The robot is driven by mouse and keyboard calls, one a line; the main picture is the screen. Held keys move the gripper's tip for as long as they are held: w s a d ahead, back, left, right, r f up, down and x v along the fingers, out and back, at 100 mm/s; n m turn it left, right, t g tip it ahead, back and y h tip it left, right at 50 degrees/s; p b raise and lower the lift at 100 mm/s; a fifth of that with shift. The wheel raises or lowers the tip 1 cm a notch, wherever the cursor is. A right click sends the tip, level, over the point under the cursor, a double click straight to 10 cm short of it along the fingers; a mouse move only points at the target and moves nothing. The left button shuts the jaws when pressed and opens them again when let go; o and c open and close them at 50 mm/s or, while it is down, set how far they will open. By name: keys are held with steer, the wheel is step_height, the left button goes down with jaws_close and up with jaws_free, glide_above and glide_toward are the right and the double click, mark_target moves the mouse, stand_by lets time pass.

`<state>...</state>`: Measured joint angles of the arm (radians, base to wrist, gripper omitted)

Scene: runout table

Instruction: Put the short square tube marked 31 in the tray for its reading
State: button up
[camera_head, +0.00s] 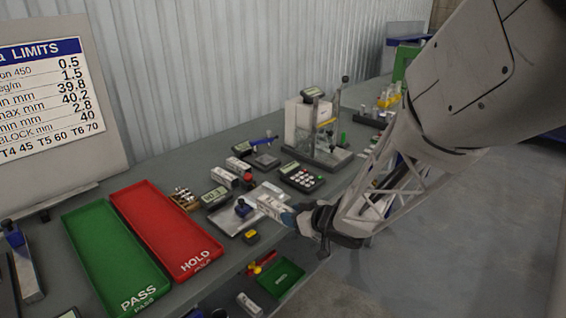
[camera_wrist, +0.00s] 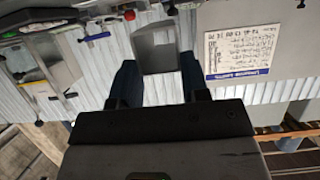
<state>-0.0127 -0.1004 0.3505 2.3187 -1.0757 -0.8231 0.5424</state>
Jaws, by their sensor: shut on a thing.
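My gripper (camera_head: 290,217) is shut on a short pale square tube (camera_head: 271,206), held by one end above the bench. In the wrist view the grey tube (camera_wrist: 156,48) sits between the two dark blue fingers of my gripper (camera_wrist: 157,70). Its number cannot be read, so I cannot tell whether it is marked 31. The green PASS tray (camera_head: 75,228) and the red HOLD tray (camera_head: 124,208) lie side by side to the left, both empty. My gripper is to the right of both trays.
A limits board (camera_head: 45,95) stands at the back left. More short tubes (camera_head: 225,177), a keypad device (camera_head: 302,177) and a gauge stand (camera_head: 325,135) are on the bench. A small green tray (camera_head: 283,278) and another short piece (camera_head: 249,304) are near the front.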

steer(key=w+d+f+m+t+h, duration=0.2)
steer(key=d+f+m+h, duration=0.1)
steer(key=d, duration=0.4)
steer(key=w+d+f+m+t+h, duration=0.1)
steer(key=w+d+f+m+h, duration=0.15)
steer(key=d, duration=0.55)
steer(key=w+d+f+m+h, duration=0.1)
steer(key=w+f, duration=0.3)
steer(key=f, duration=0.8)
steer(key=w+d+f+m+h, duration=0.1)
steer(key=w+f, duration=0.4)
steer(key=f, duration=0.8)
steer(key=w+d+f+m+t+h, duration=0.1)
steer(key=w+f, duration=0.3)
steer(key=f, duration=0.8)
steer(key=shift+w+d+f+h, duration=0.25)
steer(key=shift+d+f+h, duration=0.1)
steer(key=shift+d+h, duration=0.25)
steer(key=shift+a+m, duration=0.1)
steer(key=shift+m, duration=0.15)
steer(key=a, duration=0.6)
steer(key=shift+a, duration=0.4)
stand_by(1.0)
